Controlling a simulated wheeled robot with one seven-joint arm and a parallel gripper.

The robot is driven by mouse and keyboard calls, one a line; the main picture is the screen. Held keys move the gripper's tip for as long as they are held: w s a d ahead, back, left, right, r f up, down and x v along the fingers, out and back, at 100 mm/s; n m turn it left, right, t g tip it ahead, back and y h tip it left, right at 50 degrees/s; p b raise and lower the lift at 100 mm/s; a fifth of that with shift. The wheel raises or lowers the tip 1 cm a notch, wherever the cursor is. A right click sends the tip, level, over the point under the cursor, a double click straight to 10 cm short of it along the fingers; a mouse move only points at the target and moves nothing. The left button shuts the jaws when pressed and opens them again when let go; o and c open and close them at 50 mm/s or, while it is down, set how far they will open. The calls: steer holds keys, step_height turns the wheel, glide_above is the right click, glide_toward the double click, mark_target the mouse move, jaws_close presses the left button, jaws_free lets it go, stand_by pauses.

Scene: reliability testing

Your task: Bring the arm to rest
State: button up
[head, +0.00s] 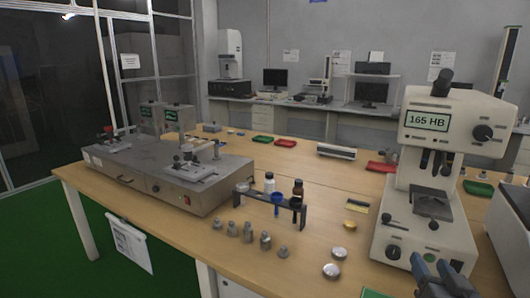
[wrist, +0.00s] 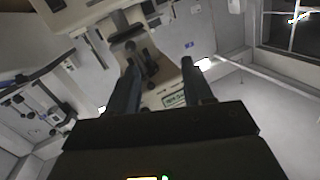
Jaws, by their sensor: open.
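My gripper (head: 432,264) shows at the bottom right of the head view, in front of the base of a white hardness tester (head: 440,115). In the wrist view my gripper (wrist: 160,62) has its two dark fingers well apart with nothing held between them. The tester shows tilted beyond the fingers there, with its green display (wrist: 175,99) between them. I cannot tell whether the fingers touch the tester. Most of my arm is out of view.
The wooden table (head: 320,215) holds a grey metal test bench (head: 190,172), a small rack (head: 270,203) with bottles, several metal weights (head: 248,232), and red (head: 286,143) and green trays (head: 262,139). A grey box (head: 510,225) stands at the right edge.

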steer(key=s+a+f+n+y, duration=0.1)
steer(key=s+a+f, duration=0.1)
steer(key=s+a, duration=0.35)
steer(key=s+a+f+n+y, duration=0.1)
steer(key=s+a+f, duration=0.15)
steer(key=s, duration=0.65)
steer(key=s+a+f, duration=0.3)
steer(key=s, duration=0.4)
steer(key=s+a+r+n+y, duration=0.1)
steer(key=s+a+r, duration=0.1)
steer(key=s, duration=0.8)
steer(key=s+a+r+n+g+y, duration=0.1)
steer(key=s+a+r+n+y, duration=0.1)
steer(key=s+r, duration=0.3)
steer(key=s, duration=0.4)
steer(key=shift+s+a+r+g, duration=0.2)
steer(key=shift+s+g, duration=0.1)
steer(key=shift+s, duration=0.1)
